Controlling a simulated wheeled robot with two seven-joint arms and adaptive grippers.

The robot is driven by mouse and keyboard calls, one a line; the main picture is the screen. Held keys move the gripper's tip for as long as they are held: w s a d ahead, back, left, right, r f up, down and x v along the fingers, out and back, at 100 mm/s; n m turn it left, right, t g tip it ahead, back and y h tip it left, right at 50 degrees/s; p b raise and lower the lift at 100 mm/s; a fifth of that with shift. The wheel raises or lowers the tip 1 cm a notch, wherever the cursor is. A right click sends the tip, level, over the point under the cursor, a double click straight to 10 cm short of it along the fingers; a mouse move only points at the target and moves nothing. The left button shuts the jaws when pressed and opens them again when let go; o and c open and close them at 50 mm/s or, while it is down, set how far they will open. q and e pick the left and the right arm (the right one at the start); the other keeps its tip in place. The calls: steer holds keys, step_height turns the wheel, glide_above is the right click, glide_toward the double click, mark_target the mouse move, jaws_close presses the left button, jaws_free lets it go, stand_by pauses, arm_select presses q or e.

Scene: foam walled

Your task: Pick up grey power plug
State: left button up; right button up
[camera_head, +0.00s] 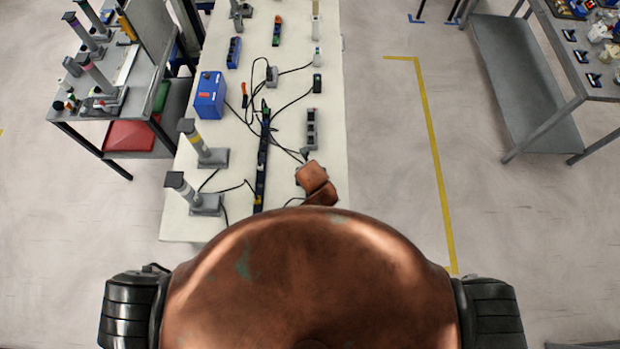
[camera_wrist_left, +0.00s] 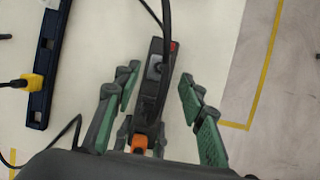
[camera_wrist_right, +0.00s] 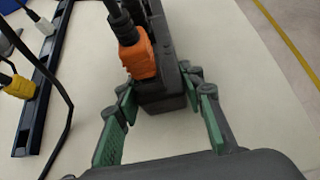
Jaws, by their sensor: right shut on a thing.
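A dark grey power strip (camera_head: 311,130) lies lengthwise on the white table. In the left wrist view, a dark grey plug (camera_wrist_left: 155,68) with a black cable sits on the strip (camera_wrist_left: 171,58), though its outline is hard to make out. My left gripper (camera_wrist_left: 158,82) is open, its green-padded fingers on either side of the strip. In the right wrist view, an orange plug (camera_wrist_right: 137,58) with a black cable sits at the strip's near end. My right gripper (camera_wrist_right: 158,92) is shut on that end of the strip (camera_wrist_right: 165,95). In the head view my copper arm parts hide both grippers.
A long black-blue power strip (camera_head: 262,160) with a yellow plug (camera_wrist_left: 33,81) lies to the left. Black cables cross the table. Two grey posts (camera_head: 205,155), a blue box (camera_head: 210,95) and smaller devices stand farther off. The table's right strip (camera_head: 332,90) is clear.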

arm_select(q)
steer(key=x, duration=0.4)
steer(key=shift+w+a+f, duration=0.1)
steer(key=shift+w+a, duration=0.1)
steer(key=shift+w, duration=0.05)
jaws_close()
